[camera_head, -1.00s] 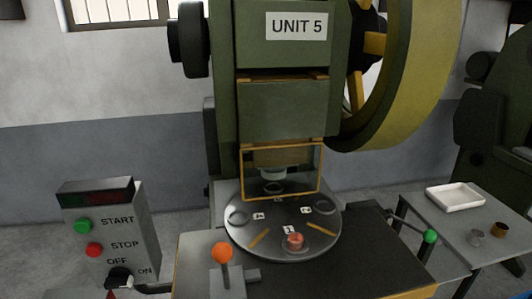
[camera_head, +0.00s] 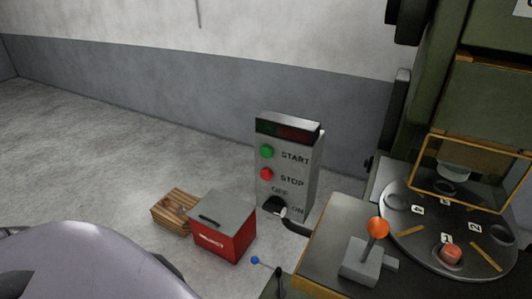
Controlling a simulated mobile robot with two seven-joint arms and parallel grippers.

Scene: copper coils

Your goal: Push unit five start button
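The control box (camera_head: 300,165) stands in the middle of the view, left of the press. Its green START button (camera_head: 267,152) is on the upper front face, above the red STOP button (camera_head: 266,174). A black OFF/ON knob (camera_head: 275,205) is below them. The UNIT 5 machine is at the right edge; the readable label is now almost out of frame. Neither of my grippers is in view.
A red toolbox (camera_head: 224,238) with a grey lid and a wooden crate (camera_head: 172,212) sit on the floor left of the control box. An orange-knobbed lever (camera_head: 377,228) stands on the press table beside the round dial plate (camera_head: 405,222). The floor at left is clear.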

